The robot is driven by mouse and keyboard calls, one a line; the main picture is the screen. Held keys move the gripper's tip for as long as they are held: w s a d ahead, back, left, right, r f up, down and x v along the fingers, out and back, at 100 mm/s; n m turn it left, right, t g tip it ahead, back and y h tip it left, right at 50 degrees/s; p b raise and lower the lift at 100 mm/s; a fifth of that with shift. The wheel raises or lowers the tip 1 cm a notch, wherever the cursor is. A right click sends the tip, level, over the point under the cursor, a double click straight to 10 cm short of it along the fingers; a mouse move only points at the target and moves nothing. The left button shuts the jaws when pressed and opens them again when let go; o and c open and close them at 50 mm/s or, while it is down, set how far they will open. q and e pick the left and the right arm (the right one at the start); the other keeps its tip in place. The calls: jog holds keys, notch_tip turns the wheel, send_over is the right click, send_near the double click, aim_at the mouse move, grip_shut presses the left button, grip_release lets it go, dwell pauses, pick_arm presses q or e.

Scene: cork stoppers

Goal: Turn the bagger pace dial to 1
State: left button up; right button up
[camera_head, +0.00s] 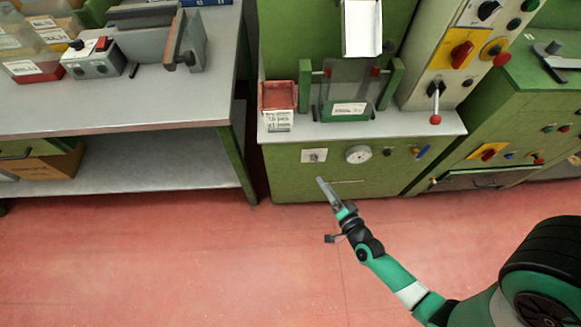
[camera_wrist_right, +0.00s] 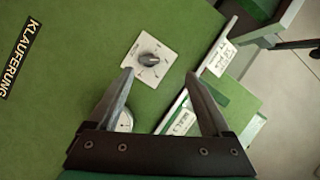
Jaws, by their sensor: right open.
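The pace dial is a small dark knob on a square white plate (camera_head: 314,156), on the front panel of the green machine. In the right wrist view the dark knob (camera_wrist_right: 150,59) sits on its plate with small scale marks around it, too small to read, so I cannot tell its setting. My right gripper (camera_head: 321,182) is just below and in front of the dial in the head view. In the right wrist view the gripper (camera_wrist_right: 158,75) is open and empty, its fingers apart, with the knob showing just beyond the tips. My left gripper is not in view.
A round white gauge (camera_head: 358,154) sits right of the dial; the left finger partly hides it in the wrist view. A red-rimmed box (camera_head: 279,96) and a clear green-based holder (camera_head: 347,95) stand on the ledge above. A grey workbench (camera_head: 150,108) stands left. The red floor is clear.

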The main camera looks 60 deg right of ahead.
aim_at(316, 162)
jog(key=shift+g+h, duration=0.3)
jog(key=b+x, duration=0.1)
jog(key=x, duration=0.2)
jog(key=d+b+x, duration=0.1)
jog(key=x, duration=0.2)
jog(key=s+b+x, duration=0.1)
jog(key=x, duration=0.2)
jog(key=shift+w+d+f, duration=0.2)
jog(key=shift+d+f, duration=0.25)
jog(key=shift+f, duration=0.05)
jog(key=shift+w+d, duration=0.3)
jog(key=shift+w, duration=0.1)
jog(key=c, duration=1.3)
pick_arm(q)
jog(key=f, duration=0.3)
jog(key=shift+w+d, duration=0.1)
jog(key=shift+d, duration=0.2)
pick_arm(e)
grip_shut()
